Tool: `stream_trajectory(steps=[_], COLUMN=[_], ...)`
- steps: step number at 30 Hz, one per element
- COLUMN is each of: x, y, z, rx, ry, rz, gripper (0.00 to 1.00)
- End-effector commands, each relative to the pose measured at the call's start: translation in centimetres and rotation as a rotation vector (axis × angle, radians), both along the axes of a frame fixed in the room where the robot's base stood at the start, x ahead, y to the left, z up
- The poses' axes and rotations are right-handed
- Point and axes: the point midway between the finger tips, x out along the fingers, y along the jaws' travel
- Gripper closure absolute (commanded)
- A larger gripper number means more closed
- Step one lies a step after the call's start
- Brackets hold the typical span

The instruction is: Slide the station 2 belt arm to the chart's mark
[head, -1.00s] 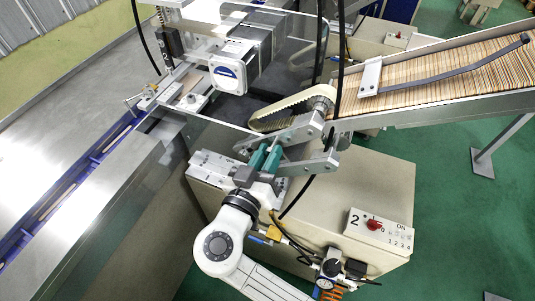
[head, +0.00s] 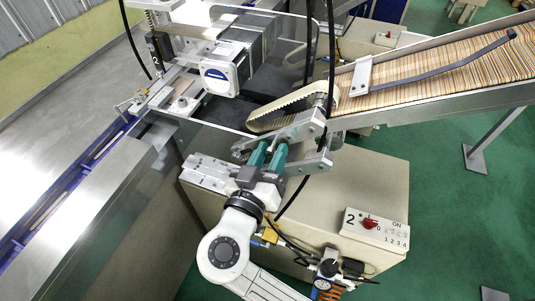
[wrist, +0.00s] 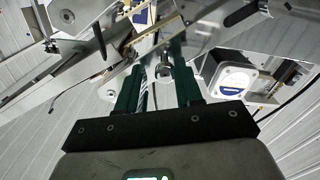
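The station 2 belt arm carries a cream toothed belt (head: 285,115) and silver side plates (head: 305,126), beside the lower end of the stick chute. My gripper (head: 267,148), with two teal fingers, reaches up to the lower silver plates. In the wrist view my gripper's fingers (wrist: 163,55) stand apart, with a round metal bolt or knob (wrist: 163,73) visible in the gap. I see no clear grip on anything; contact at the fingertips is hidden. No readable chart or mark shows in either view.
A beige cabinet (head: 330,190) with a station 2 switch box (head: 374,230) stands below the belt arm. The chute of wooden sticks (head: 440,70) rises to the right. A clear guard and a motor unit (head: 220,78) stand behind. A black cable (head: 330,60) hangs close by.

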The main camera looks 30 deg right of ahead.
Motion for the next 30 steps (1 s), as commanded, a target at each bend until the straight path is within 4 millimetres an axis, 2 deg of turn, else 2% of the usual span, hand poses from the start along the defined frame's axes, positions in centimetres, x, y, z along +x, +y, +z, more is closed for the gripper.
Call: stream_trajectory(steps=[4,14,30], x=[0.1,-0.3,-5.5], y=[0.0,0.7,8.0], z=[-0.1,-0.3,-0.2], rx=[0.001,0.001,0.001], ry=[0.001,0.002,0.001], rz=[0.002,0.007,0.006], gripper=[0.52,0.52,0.52])
